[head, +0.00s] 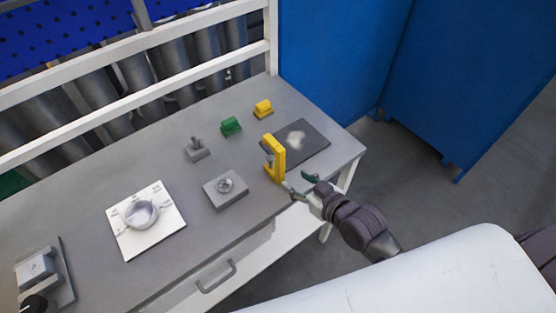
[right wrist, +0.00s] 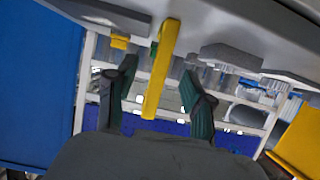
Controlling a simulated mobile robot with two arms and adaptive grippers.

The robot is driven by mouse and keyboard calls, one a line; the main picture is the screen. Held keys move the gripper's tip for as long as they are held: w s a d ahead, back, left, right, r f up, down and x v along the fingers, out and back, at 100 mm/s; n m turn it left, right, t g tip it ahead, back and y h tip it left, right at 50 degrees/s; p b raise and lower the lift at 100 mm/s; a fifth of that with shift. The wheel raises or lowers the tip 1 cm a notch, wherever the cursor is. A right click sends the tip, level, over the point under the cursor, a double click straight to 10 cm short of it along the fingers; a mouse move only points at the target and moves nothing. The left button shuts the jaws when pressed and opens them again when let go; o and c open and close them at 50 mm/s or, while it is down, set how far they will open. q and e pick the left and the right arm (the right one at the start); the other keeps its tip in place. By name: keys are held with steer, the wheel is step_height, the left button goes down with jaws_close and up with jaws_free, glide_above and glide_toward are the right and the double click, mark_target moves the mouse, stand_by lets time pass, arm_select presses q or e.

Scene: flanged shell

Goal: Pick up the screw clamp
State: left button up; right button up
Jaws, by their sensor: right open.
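The yellow screw clamp (head: 277,160) stands upright near the right front edge of the grey table, with a grey screw part on its left side. My right gripper (head: 299,188) is open and empty, just to the right of the clamp's lower end and near the table edge. In the right wrist view, the clamp (right wrist: 160,75) shows as a yellow bar between the two spread green finger pads of my right gripper (right wrist: 159,68). I cannot tell whether either finger touches it. My left gripper is not in view.
A dark plate (head: 315,149) with a whitish patch lies right behind the clamp. A grey block (head: 214,195) with a round fitting is to its left. Green (head: 231,126) and yellow (head: 263,108) blocks stand farther back. A white dial plate (head: 128,243) lies farther left.

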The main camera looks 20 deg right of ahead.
mark_target(283, 172)
steer(key=x, duration=0.2)
steer(key=shift+w+a, duration=0.2)
steer(key=shift+w, duration=0.15)
steer(key=shift+w+a+f, duration=0.2)
steer(key=shift+w+a, duration=0.05)
steer(key=shift+w, duration=0.15)
steer(key=p+x, duration=0.1)
steer(key=x, duration=0.3)
steer(key=shift+w+a+p, duration=0.1)
steer(key=shift+w+p, duration=0.05)
steer(key=shift+p, duration=0.25)
steer(key=shift+w+a+f, duration=0.1)
steer(key=shift+w+f, duration=0.05)
steer(key=shift+w, duration=0.05)
jaws_close()
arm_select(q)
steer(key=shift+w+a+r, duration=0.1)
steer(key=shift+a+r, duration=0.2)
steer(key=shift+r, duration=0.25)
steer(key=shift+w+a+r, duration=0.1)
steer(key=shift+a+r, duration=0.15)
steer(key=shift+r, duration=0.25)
